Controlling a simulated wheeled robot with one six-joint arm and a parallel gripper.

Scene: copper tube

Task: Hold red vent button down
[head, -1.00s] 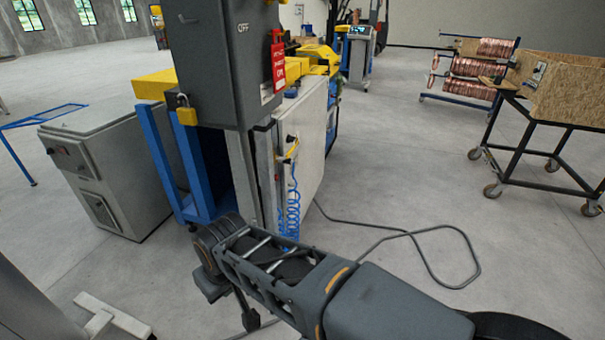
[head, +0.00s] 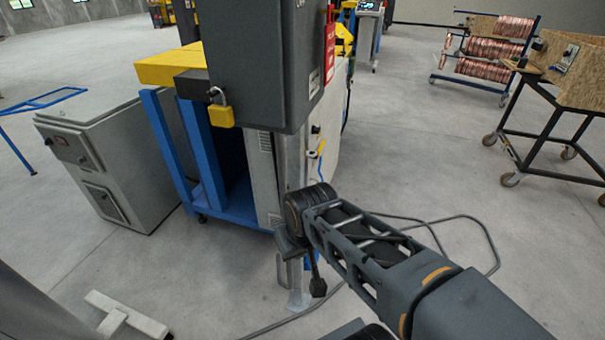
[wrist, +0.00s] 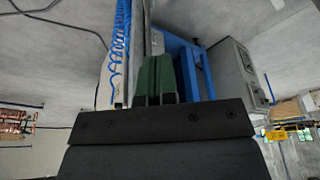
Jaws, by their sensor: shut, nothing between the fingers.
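No red vent button can be made out in either view. My gripper (wrist: 154,65) shows in the wrist view as two green fingers pressed together, with nothing between them. In the head view my arm reaches in from the lower right, and its fingers cannot be made out.
A grey cabinet (head: 120,165) is at left. A cable (head: 480,225) lies on the floor. A wheeled cart (head: 530,120) stands right, with open floor between.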

